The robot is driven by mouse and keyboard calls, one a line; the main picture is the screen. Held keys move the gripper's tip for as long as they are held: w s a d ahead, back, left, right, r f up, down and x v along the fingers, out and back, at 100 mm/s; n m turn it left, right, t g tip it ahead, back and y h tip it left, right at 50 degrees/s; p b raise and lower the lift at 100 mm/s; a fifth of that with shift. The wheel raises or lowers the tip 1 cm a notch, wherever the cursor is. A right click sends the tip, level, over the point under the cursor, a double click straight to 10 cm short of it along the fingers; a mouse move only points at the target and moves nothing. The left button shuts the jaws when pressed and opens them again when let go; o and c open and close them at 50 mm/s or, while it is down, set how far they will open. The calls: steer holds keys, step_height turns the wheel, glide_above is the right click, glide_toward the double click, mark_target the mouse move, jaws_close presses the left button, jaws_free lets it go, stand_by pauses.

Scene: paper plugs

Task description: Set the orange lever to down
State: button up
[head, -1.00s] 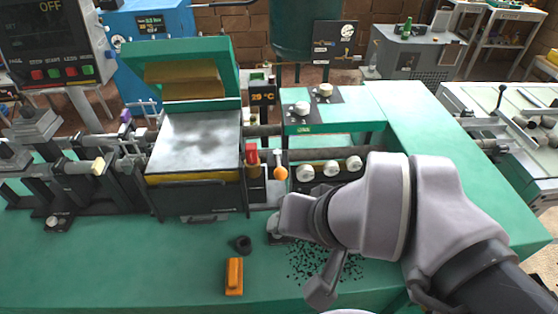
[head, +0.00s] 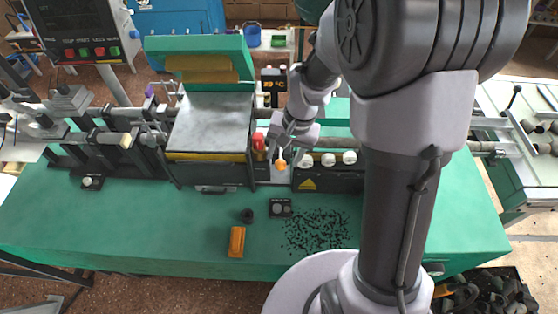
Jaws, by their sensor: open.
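The orange lever (head: 281,165) has a round orange knob and sits on the front of the green machine, between the red-handled lever and the white knobs. Its knob is low, at the bottom of what shows of it. My gripper (head: 285,153) points down at the lever, with its fingers close around or just above the knob. It is open. The gripper covers the upper part of the lever, and I cannot tell whether a finger touches it.
A red-handled lever (head: 258,142) stands close to the left of the orange one. White knobs (head: 328,159) sit close on the right. An orange block (head: 237,242), a black ring (head: 247,215) and a small dark box (head: 280,207) lie on the green bench (head: 150,225).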

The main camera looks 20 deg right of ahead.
mark_target(282, 161)
steer(key=f, duration=0.3)
steer(key=a+f, duration=0.1)
steer(key=f, duration=0.1)
steer(key=shift+w+b, duration=0.25)
steer(key=shift+b, duration=0.15)
steer(key=shift+r, duration=0.1)
jaws_close()
steer(key=shift+d, duration=0.1)
stand_by(0.8)
